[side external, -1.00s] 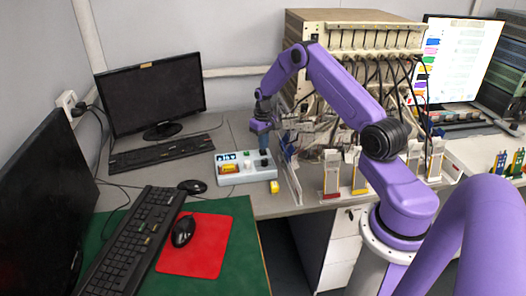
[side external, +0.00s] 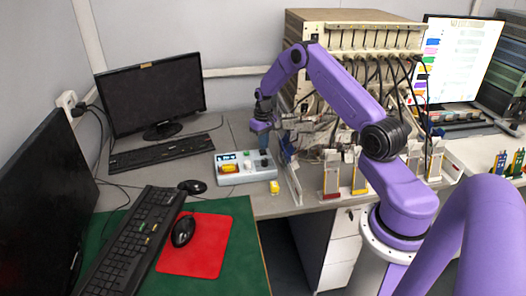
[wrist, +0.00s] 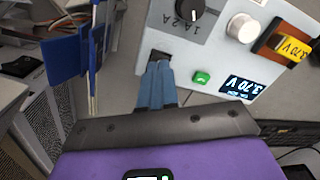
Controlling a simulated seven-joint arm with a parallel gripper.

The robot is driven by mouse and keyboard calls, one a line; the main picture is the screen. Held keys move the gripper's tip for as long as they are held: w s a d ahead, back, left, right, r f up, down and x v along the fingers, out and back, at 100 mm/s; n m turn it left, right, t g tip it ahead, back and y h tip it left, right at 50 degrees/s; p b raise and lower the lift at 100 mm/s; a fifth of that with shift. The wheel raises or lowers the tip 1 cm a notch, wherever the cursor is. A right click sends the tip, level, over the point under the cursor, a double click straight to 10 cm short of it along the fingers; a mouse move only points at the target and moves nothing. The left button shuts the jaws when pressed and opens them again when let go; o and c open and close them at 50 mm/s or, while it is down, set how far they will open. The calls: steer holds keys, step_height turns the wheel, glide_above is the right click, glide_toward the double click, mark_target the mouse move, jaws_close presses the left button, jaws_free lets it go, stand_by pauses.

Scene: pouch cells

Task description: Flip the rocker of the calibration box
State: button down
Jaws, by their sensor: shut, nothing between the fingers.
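The calibration box (side external: 243,178) is a pale grey box on the bench. In the wrist view the box (wrist: 215,55) shows a black dial marked 1A and 2A, a silver knob, a small green part (wrist: 201,77) and a lit display (wrist: 243,87) reading 3.70 V. A dark rocker-like part (wrist: 159,55) lies right at my fingertips, partly hidden by them. I cannot tell its tilt or whether I touch it. My gripper (wrist: 157,68) is shut and empty, its blue fingers together; in the side view it (side external: 263,151) is over the box's right end.
A yellow-labelled 3.70 V cell (wrist: 290,46) sits in the box. A small yellow object (side external: 274,187) is in front of the box. Blue parts (wrist: 65,55) and cables stand close beside my gripper. A keyboard (side external: 160,154) and mouse (side external: 192,187) lie left.

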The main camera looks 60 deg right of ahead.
mark_target(263, 152)
steer(key=shift+f, duration=0.9)
stand_by(0.6)
steer(key=shift+r, duration=3.5)
steer(key=shift+a, duration=0.1)
steer(key=s+a+r+n, duration=0.3)
steer(key=s+a+r, duration=0.15)
steer(key=a, duration=0.45)
steer(key=s+a+r+n, duration=0.25)
steer(key=a+r, duration=0.25)
steer(key=a, duration=0.5)
steer(key=s+a+r+n, duration=0.2)
steer(key=s+a+r, duration=0.2)
steer(key=a, duration=0.5)
steer(key=s+a+r+n, duration=0.1)
steer(key=s+n, duration=0.3)
steer(key=s, duration=0.8)
steer(key=s+a+r+n, duration=0.2)
steer(key=s+n, duration=0.2)
steer(key=s, duration=0.9)
steer(key=shift+s+a+r, duration=0.2)
steer(key=shift+s+a, duration=0.05)
steer(key=shift+a, duration=0.15)
